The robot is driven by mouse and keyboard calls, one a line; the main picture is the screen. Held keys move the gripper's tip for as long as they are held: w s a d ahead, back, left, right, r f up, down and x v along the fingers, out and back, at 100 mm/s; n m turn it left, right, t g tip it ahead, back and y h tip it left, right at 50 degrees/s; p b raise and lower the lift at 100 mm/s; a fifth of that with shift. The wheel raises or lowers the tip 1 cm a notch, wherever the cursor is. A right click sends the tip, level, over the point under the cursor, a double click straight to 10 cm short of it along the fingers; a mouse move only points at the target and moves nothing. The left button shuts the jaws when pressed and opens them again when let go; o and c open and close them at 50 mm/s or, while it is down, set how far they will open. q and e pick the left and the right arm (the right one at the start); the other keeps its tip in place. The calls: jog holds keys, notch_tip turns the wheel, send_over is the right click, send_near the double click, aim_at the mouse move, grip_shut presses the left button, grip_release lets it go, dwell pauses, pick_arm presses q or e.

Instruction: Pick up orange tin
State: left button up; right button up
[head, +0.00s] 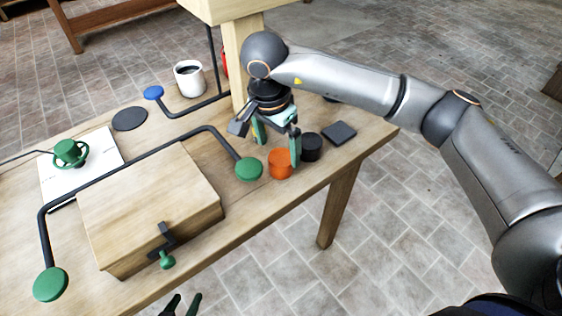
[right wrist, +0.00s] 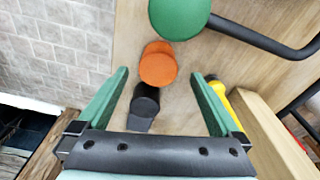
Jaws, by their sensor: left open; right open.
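The orange tin (head: 278,165) stands near the front edge of the wooden table, between a green round pad and a black tin. My right gripper (head: 275,144) is open and empty above the table; one finger overlaps the tin's right side in the head view. In the right wrist view the orange tin (right wrist: 158,68) lies ahead of and between the open fingers of my right gripper (right wrist: 160,85), apart from them. My left gripper (head: 183,305) shows only its fingertips at the bottom edge of the head view, open and empty, off the table front.
A black tin (head: 312,148) and dark square (head: 339,132) are right of the orange tin. A black bent bar with a green pad (head: 249,169) lies left, by a wooden box (head: 150,205). A wooden post (head: 244,45) rises behind; a white mug (head: 189,79) stands farther left.

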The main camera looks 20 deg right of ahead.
aim_at(281, 157)
jog(key=f, duration=0.5)
jog(key=shift+d+f, duration=0.1)
jog(key=shift+d, duration=0.3)
jog(key=shift+w, duration=0.1)
jog(key=c, duration=1.5)
